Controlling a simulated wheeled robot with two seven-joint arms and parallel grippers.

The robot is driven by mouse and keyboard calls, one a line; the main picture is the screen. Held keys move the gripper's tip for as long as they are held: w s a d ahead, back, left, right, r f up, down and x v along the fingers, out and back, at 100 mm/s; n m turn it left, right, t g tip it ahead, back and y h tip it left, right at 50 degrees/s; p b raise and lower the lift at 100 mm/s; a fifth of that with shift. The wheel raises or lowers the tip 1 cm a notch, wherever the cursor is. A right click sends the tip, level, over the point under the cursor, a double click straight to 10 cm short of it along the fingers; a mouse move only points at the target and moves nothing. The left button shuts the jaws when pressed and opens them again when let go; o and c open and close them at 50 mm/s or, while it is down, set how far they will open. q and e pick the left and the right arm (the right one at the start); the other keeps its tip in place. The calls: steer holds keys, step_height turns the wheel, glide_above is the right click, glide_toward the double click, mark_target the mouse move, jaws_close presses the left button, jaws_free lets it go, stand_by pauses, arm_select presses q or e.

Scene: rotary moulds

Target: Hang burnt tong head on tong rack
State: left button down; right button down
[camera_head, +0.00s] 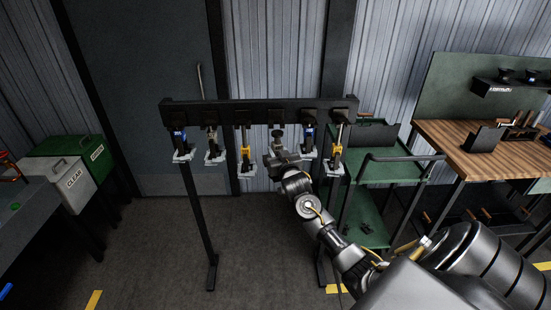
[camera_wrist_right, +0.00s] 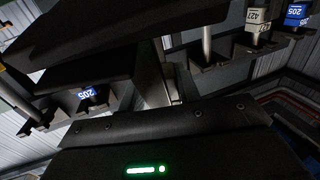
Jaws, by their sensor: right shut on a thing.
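The black tong rack (camera_head: 230,107) stands upright in front of the wall on two legs. Several tong heads hang along its crossbar. They include a blue-marked one (camera_head: 179,138) at the far left, a yellow one (camera_head: 245,140) left of centre, another blue-marked one (camera_head: 309,138) and a yellow one (camera_head: 338,140) at the right. My right gripper (camera_head: 278,152) is just below the crossbar, right of centre, shut on a grey tong head (camera_head: 277,133). That head's upper part reaches up to the crossbar; I cannot tell whether it is seated. The gripper hides its lower part. My left gripper is out of view.
Neighbouring heads hang close on both sides of my right gripper. A green cart (camera_head: 395,170) stands behind the rack's right end, beside a wooden workbench (camera_head: 470,140). The floor (camera_head: 262,240) below the rack is open.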

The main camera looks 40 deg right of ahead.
mark_target(277, 144)
steer(key=shift+w+d+b, duration=1.05)
steer(key=shift+w+b, duration=0.05)
steer(key=shift+w, duration=0.25)
steer(key=shift+w+d, duration=0.15)
steer(key=shift+w, duration=0.1)
steer(key=shift+w+d+b, duration=0.25)
steer(key=shift+b, duration=0.1)
steer(key=shift+w+d+b, duration=0.95)
steer(key=shift+w, duration=0.25)
steer(key=shift+w+d+b, duration=0.9)
steer(key=shift+w, duration=0.25)
steer(key=shift+f, duration=0.3)
stand_by(0.5)
